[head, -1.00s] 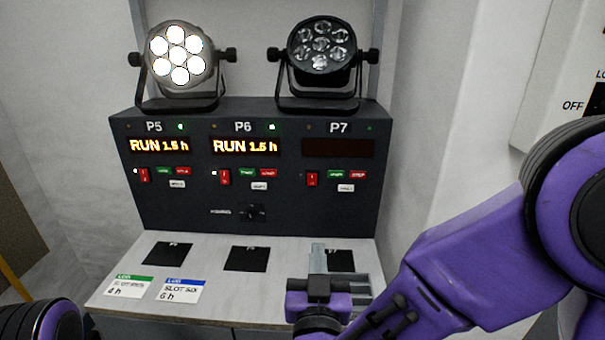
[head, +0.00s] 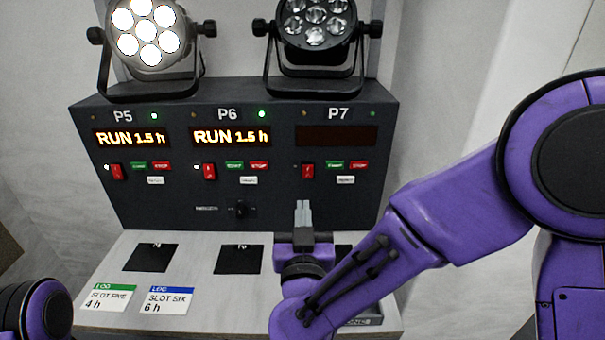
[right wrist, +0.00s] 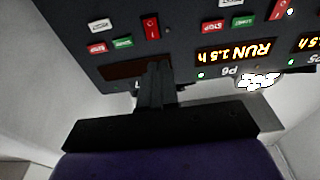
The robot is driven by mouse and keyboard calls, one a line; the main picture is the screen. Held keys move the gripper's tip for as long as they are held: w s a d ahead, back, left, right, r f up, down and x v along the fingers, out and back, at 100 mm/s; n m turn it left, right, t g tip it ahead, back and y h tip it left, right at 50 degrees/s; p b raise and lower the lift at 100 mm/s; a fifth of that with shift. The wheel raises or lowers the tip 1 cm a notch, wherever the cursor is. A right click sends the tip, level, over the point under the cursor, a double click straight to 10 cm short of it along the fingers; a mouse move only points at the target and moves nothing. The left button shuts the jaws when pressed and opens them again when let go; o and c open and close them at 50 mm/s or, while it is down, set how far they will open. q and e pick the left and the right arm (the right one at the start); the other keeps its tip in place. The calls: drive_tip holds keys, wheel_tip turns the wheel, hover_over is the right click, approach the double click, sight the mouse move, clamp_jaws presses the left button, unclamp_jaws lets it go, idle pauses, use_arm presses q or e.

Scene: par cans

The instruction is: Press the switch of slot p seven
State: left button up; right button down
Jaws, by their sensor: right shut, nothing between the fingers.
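Slot P7 is the right-hand section of the dark panel, with a blank display (head: 337,136). Its red rocker switch (head: 308,171) is below the display, at the left, with no lit dot beside it. In the right wrist view, where the panel appears upside down, the P7 switch (right wrist: 151,27) shows above the fingers. My right gripper (head: 302,207) is shut and empty, its tips just below the P7 switch in the head view. The fingers (right wrist: 155,85) overlap part of the P7 display in the wrist view. I cannot tell whether they touch the panel. My left gripper is out of view.
P5 (head: 130,137) and P6 (head: 231,136) displays read RUN 1.5 h. A lit lamp (head: 146,30) stands above P5, an unlit lamp (head: 316,22) above P7. Cards (head: 108,298) and black squares (head: 151,258) lie on the pale shelf. A knob (head: 240,209) protrudes left of my gripper.

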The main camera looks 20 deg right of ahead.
sight(303, 166)
drive_tip(key=p+x, duration=0.2)
drive_tip(key=x, duration=0.8)
drive_tip(key=shift+w+d, duration=0.2)
drive_tip(key=shift+w, duration=0.15)
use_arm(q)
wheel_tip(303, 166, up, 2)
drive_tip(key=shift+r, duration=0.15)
